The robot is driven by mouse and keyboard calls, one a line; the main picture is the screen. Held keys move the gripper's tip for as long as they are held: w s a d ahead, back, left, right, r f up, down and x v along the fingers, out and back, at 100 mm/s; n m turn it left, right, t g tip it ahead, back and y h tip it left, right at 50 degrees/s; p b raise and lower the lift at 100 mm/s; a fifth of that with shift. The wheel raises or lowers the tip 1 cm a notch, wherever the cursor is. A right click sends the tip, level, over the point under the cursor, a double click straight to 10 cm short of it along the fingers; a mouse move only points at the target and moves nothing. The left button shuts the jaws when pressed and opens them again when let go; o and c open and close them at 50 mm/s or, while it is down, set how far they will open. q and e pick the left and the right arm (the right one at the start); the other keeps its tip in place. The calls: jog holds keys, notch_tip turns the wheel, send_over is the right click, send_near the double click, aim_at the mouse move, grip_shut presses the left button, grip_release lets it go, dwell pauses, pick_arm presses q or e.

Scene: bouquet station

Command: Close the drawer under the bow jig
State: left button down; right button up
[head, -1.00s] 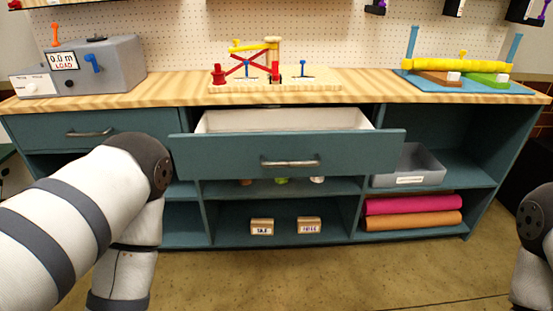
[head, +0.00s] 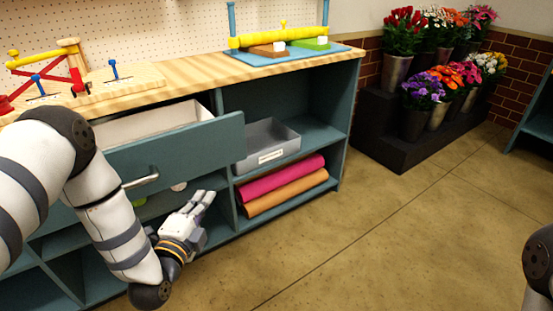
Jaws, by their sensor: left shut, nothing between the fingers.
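The teal drawer (head: 180,151) under the bow jig stands pulled out from the cabinet, and its pale inside shows behind the front panel. Its metal handle (head: 141,181) is partly covered by my left arm. The bow jig (head: 72,79), with red and yellow bars and blue pegs on a wooden board, is on the counter above, cut by the left edge. My left gripper (head: 207,197) is shut and empty, below and to the right of the handle, in front of the lower shelves and apart from the drawer front. My right gripper is out of view; only part of that arm shows.
The wooden counter (head: 210,82) carries a blue board (head: 300,52) with a yellow roller. A grey bin (head: 268,143) and pink and orange rolls (head: 282,181) fill the shelves right of the drawer. Flower buckets (head: 413,123) stand on a dark stepped stand. The floor (head: 400,220) is clear.

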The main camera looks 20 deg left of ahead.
pick_arm(q)
jog(key=shift+m+t, duration=0.3)
jog(key=shift+w+a+r+b, duration=0.25)
jog(key=shift+w+a, duration=0.4)
jog(key=shift+w, duration=1.55)
jog(key=shift+w+a+r+b, duration=0.15)
jog(key=shift+w+a+b, duration=0.35)
jog(key=shift+w, duration=1.7)
jog(key=shift+w+a+r+b, duration=0.2)
jog(key=shift+w+a, duration=0.55)
jog(key=shift+w, duration=1.45)
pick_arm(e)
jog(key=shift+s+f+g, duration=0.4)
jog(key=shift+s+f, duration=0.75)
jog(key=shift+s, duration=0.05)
